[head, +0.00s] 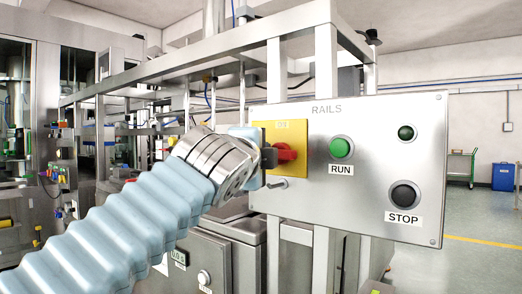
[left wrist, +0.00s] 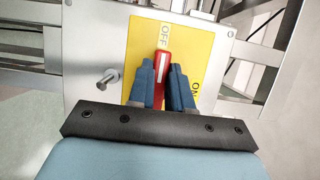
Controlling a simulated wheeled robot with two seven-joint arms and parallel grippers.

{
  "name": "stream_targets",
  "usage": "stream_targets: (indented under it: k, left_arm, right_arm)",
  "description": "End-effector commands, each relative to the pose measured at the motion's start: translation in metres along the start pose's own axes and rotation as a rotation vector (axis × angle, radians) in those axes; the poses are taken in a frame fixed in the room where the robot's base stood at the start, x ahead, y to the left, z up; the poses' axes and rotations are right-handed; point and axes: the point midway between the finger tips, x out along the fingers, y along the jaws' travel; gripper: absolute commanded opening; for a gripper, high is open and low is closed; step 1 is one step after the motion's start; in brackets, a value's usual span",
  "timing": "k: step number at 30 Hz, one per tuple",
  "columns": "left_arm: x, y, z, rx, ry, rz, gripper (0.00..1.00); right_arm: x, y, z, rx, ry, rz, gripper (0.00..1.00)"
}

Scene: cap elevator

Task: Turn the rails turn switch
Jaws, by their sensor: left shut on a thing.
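The rails turn switch has a red handle (head: 287,152) on a yellow plate (head: 296,131), on the grey panel lettered RAILS. In the left wrist view the red handle (left wrist: 160,78) lies along the OFF mark on the yellow plate (left wrist: 195,45); the ON mark is at the plate's right. My left gripper (head: 267,156) reaches in from the left at the switch. In the left wrist view its dark fingers (left wrist: 161,80) are shut on the red handle, one on each side. My right gripper is not in view.
The panel (head: 380,110) also bears a green RUN button (head: 341,148), a black STOP button (head: 405,194) and a small dark green lamp (head: 406,132). A metal peg (left wrist: 107,78) sticks out beside the yellow plate. A metal frame (head: 325,60) stands around the panel.

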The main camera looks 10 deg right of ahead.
Motion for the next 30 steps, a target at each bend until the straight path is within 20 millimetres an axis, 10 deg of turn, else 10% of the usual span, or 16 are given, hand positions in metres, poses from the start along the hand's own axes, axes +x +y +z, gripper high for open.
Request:
stream_targets:
  k: [14, 15, 19, 30]
  left_arm:
    - [0.0004, 0.0014, 0.0002, -0.013, -0.001, 0.007, 0.0]
    - [0.0004, 0.0015, 0.0003, -0.013, -0.001, 0.007, 0.25]
    - [0.0003, 0.0012, 0.0002, -0.012, 0.0, 0.007, 0.45]
    - [-0.0072, 0.0013, 0.0002, -0.012, 0.0, 0.004, 0.45]
  right_arm:
    - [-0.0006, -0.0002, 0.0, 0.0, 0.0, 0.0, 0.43]
    - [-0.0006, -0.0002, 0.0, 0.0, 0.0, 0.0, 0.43]
    - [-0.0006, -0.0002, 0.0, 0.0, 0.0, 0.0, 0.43]
    - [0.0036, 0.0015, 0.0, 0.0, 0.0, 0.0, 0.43]
